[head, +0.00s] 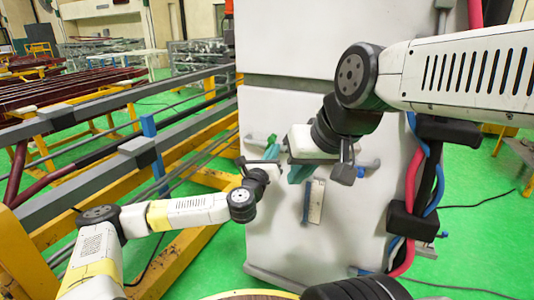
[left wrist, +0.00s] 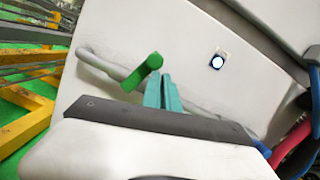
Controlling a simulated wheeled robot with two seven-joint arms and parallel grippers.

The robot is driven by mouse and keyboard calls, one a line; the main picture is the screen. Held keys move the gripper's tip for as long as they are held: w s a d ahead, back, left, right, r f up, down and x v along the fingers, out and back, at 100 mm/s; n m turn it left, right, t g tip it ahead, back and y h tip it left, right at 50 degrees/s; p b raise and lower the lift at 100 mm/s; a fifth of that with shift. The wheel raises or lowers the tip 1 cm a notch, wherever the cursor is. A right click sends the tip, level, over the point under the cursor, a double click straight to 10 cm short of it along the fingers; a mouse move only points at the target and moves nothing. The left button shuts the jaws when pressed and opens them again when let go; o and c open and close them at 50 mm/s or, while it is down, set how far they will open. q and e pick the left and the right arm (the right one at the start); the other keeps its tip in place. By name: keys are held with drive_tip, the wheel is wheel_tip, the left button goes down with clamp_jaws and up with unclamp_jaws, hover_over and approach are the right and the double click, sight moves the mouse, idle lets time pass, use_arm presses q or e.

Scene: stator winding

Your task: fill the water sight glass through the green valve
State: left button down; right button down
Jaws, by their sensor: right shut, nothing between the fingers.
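The green valve (left wrist: 142,72) is a lever handle on a grey pipe on the pale cabinet's face. A small green part shows at that pipe in the head view (head: 271,141). My left gripper (head: 265,164) is at the cabinet's left side near it. In the left wrist view its teal fingers (left wrist: 164,93) are together, with the lever close to their tips; I cannot tell whether they touch. My right gripper (head: 298,173) is shut and empty in front of the cabinet. A narrow plate with a blue strip (head: 314,201), perhaps the sight glass, is below it.
The pale cabinet (head: 275,235) fills the middle. Red and blue hoses (head: 410,190) run down the cabinet's right edge. Yellow and grey rails (head: 110,160) stand left.

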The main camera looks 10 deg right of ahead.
use_arm(q)
drive_tip(key=shift+w+a+r, duration=0.3)
drive_tip(key=shift+a+r, duration=0.2)
drive_tip(key=shift+r, duration=0.25)
drive_tip(key=shift+w+a, duration=0.1)
drive_tip(key=shift+a, duration=0.05)
drive_tip(key=shift+f, duration=0.1)
idle(0.3)
